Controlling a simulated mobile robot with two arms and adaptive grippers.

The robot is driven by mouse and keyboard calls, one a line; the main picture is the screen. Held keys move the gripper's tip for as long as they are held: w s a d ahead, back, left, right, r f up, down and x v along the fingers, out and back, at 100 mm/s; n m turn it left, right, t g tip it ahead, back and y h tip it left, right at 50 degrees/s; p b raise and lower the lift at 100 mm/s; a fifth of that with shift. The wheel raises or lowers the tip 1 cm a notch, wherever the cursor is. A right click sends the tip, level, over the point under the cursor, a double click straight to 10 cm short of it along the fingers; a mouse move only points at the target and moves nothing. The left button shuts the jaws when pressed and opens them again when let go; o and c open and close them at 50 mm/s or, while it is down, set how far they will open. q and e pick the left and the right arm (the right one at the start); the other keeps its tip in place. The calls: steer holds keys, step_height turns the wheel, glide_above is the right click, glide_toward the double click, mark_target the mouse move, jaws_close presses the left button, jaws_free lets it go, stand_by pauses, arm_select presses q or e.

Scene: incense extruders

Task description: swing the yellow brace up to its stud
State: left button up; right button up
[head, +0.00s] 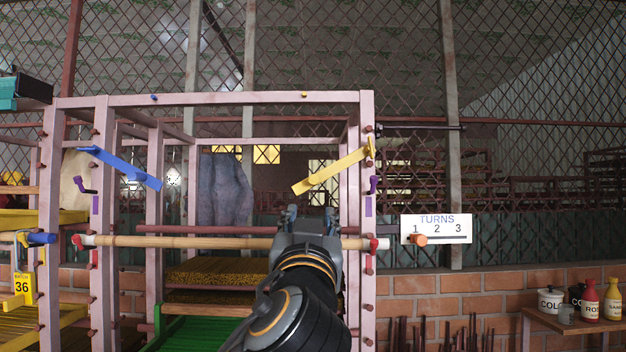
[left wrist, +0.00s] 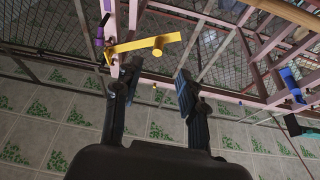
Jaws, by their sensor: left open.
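The yellow brace (head: 332,171) is a flat bar at the right post of the pink frame, slanting down to the left from its upper right end. A small yellow stud (head: 304,94) is on the top beam above it; the brace is apart from it. My left gripper (head: 307,212) is open and empty, just below the brace's lower end. In the left wrist view the brace (left wrist: 135,45) with its round knob (left wrist: 158,46) lies beyond the open fingertips (left wrist: 157,82), with no contact visible. My right gripper is not in view.
A blue brace (head: 125,170) slants at the left post, with a blue stud (head: 154,97) above. A bamboo pole (head: 190,242) crosses the frame behind my gripper. A TURNS sign (head: 436,229) is at right. A shelf with bottles (head: 590,300) stands at lower right.

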mark_target(313, 181)
arm_select(q)
steer(key=p+x, duration=0.2)
steer(key=x, duration=0.2)
steer(key=r+p+x, duration=0.1)
steer(key=p+x, duration=0.2)
steer(key=x, duration=0.1)
steer(key=p+x, duration=0.3)
steer(key=x, duration=0.1)
steer(key=shift+s+r, duration=0.1)
steer(key=shift+r, duration=0.4)
steer(key=shift+w+p, duration=0.5)
steer(key=shift+w, duration=0.2)
jaws_close()
